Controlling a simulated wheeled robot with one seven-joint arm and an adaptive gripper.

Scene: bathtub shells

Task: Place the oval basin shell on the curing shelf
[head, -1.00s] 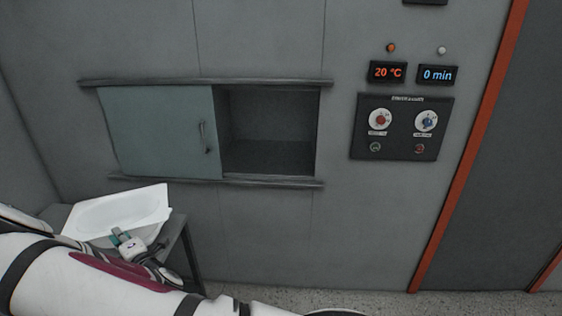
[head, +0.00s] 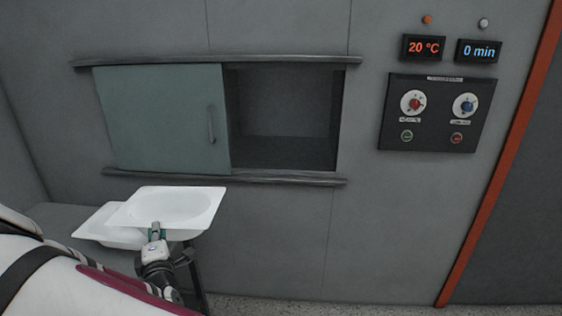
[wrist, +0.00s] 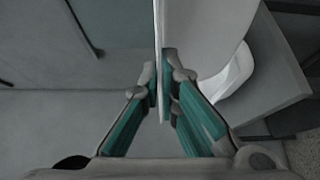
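The white oval basin shell (head: 178,208) is held by its front rim, raised above the table, its oval hollow facing up. My gripper (head: 157,231) is shut on that rim. In the wrist view my gripper (wrist: 162,85) has its teal fingers on both sides of the shell's thin edge (wrist: 158,30). The curing shelf appears to be the floor (head: 285,155) of the dark, empty wall recess, up and to the right of the shell. A grey-green sliding door (head: 160,118) covers the left part; the right part is open.
A second white shell (head: 97,229) lies on the grey table (head: 55,215), partly hidden behind the held one. Ledges (head: 270,179) run above and below the recess. A control panel (head: 436,112) is at right, with displays reading 20 °C and 0 min. The wall below the recess is clear.

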